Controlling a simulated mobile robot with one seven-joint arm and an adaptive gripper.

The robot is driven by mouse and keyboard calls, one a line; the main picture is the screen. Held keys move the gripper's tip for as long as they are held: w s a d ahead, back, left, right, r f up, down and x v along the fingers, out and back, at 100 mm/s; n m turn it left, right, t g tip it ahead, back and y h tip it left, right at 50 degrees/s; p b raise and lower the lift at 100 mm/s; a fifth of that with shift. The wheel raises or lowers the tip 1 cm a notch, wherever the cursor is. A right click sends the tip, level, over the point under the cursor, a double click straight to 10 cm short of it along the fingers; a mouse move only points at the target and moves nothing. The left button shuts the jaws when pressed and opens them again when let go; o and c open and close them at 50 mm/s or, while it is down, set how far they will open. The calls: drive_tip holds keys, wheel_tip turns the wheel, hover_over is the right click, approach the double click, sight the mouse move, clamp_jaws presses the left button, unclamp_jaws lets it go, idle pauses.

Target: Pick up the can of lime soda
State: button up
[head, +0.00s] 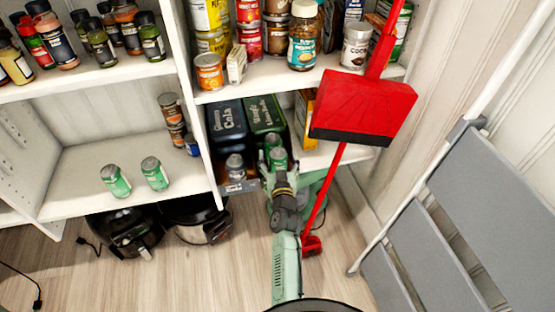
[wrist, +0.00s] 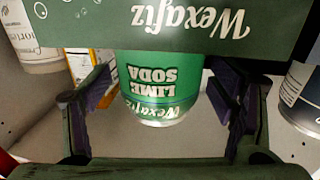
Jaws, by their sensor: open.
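A green can of lime soda (wrist: 162,85) is in the middle of the wrist view, its label upside down there. In the head view the lime soda can (head: 278,158) shows partly, at the front of the lower right shelf. My gripper (wrist: 163,100) is open, with one dark finger on each side of the can and gaps visible between the fingers and the can. In the head view my gripper (head: 271,168) is at the same shelf, and its fingers are hard to make out. Two more green cans stand on the left shelf, one at left (head: 115,180) and one at right (head: 154,173).
A dark green carton (head: 264,113) and a dark cola carton (head: 228,118) lie behind the can. A yellow box (head: 306,120) stands to the right. A grey stepladder (head: 480,190) leans at right.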

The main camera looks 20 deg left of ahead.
drive_tip(key=shift+s, duration=0.1)
drive_tip(key=shift+c, duration=0.3)
drive_tip(key=c, duration=1.5)
drive_tip(key=shift+r, duration=0.1)
drive_tip(key=shift+c, duration=0.3)
drive_tip(key=shift+r, duration=0.15)
